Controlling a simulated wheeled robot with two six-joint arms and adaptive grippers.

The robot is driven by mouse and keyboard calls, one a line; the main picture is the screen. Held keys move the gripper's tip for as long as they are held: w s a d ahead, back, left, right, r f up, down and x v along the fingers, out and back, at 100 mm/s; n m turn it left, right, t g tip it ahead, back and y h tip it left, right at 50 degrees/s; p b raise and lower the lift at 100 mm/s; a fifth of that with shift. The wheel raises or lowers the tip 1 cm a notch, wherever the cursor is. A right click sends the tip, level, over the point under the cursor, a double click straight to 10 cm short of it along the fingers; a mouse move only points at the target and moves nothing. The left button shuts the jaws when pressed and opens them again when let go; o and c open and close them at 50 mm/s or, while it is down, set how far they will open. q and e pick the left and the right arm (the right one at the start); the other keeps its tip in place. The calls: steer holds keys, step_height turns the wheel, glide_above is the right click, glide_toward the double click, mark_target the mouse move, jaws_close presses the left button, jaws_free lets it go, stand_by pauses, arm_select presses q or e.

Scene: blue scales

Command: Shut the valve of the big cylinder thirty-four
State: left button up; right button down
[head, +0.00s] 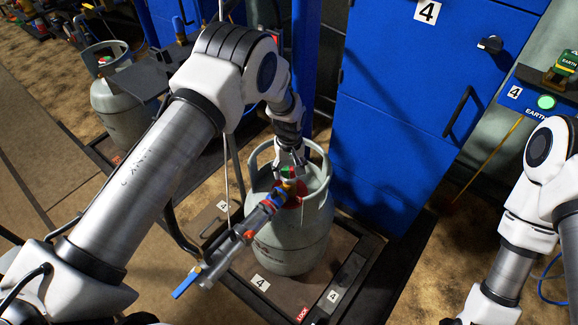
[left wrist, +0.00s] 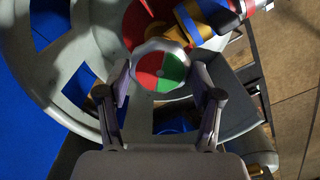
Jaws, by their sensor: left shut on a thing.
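The big grey cylinder (head: 290,245) stands upright on a scale platform marked 4 in the head view. Its open collar surrounds the valve, and no number thirty-four can be read on it. The valve knob, with red and green sectors on top, shows in the left wrist view (left wrist: 160,68). My left gripper (head: 289,160) reaches down into the collar from above. In the left wrist view its fingers (left wrist: 160,85) are on both sides of the knob, shut on it. A filling head with coloured bands (head: 245,232) is joined beside the valve. My right gripper is out of view.
A blue cabinet marked 4 (head: 385,130) stands behind the cylinder, close to its right. A second grey cylinder (head: 122,120) stands at the upper left. A blue-handled lever (head: 186,283) sticks out at the filling head's lower end. Bare floor (head: 450,250) lies to the right.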

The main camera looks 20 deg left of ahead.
arm_select(q)
steer(key=m+p, duration=0.1)
steer(key=m, duration=0.5)
steer(key=shift+p, duration=0.35)
steer(key=m+p, duration=0.1)
steer(key=m, duration=0.5)
steer(key=shift+d+m, duration=0.15)
steer(key=shift+m, duration=0.15)
steer(key=m+p, duration=0.1)
steer(key=m, duration=0.5)
steer(key=shift+p, duration=0.35)
steer(key=m+p, duration=0.1)
steer(key=m, duration=0.5)
steer(key=shift+s, duration=0.1)
steer(key=shift+m, duration=0.3)
steer(key=o, duration=1.1)
steer(key=shift+o, duration=0.2)
